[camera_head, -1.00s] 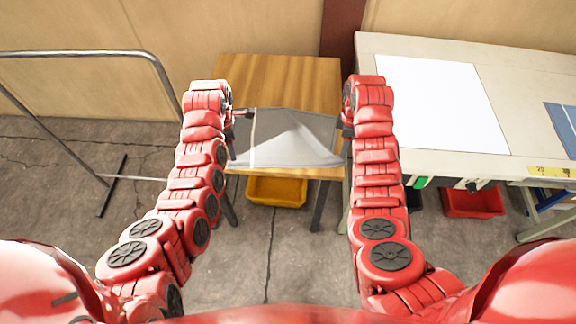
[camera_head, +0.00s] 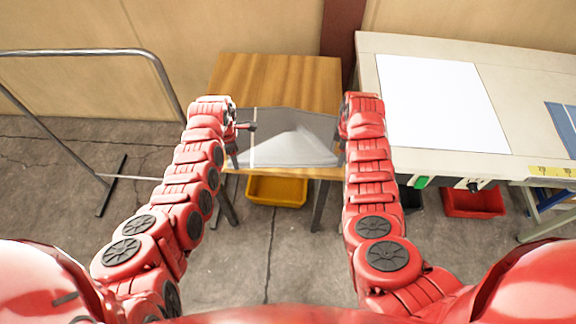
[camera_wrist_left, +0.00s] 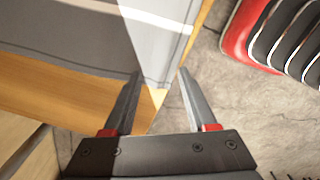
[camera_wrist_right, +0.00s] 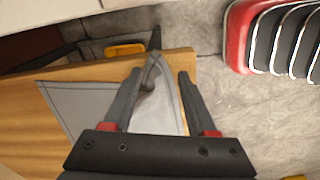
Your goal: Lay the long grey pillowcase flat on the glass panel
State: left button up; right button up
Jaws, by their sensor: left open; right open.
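The grey pillowcase (camera_head: 295,150) lies on the small wooden table, with a paler triangular area in its middle and a white stripe near its left side. My left gripper (camera_head: 240,142) is open at its near left corner. In the left wrist view the open fingers (camera_wrist_left: 160,73) stand either side of the cloth's corner (camera_wrist_left: 145,45). My right gripper is mostly hidden by its arm in the head view. In the right wrist view its open fingers (camera_wrist_right: 161,72) straddle a creased part of the cloth (camera_wrist_right: 95,105). I cannot tell the glass panel for certain; a flat white panel (camera_head: 440,100) lies on the right table.
The wooden table (camera_head: 275,80) is bare behind the cloth. A yellow bin (camera_head: 276,191) is under it. The pale worktable (camera_head: 510,85) stands to the right with a red bin (camera_head: 473,203) below. A metal rail (camera_head: 80,52) stands at left.

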pick_arm(q)
jog(key=shift+f, duration=0.35)
pick_arm(e)
jog(key=shift+f, duration=0.35)
pick_arm(q)
jog(key=shift+r, duration=0.1)
pick_arm(e)
jog(key=shift+r, duration=0.1)
jog(key=shift+f, duration=0.2)
jog(key=shift+f, duration=0.35)
pick_arm(q)
grip_shut()
pick_arm(e)
grip_shut()
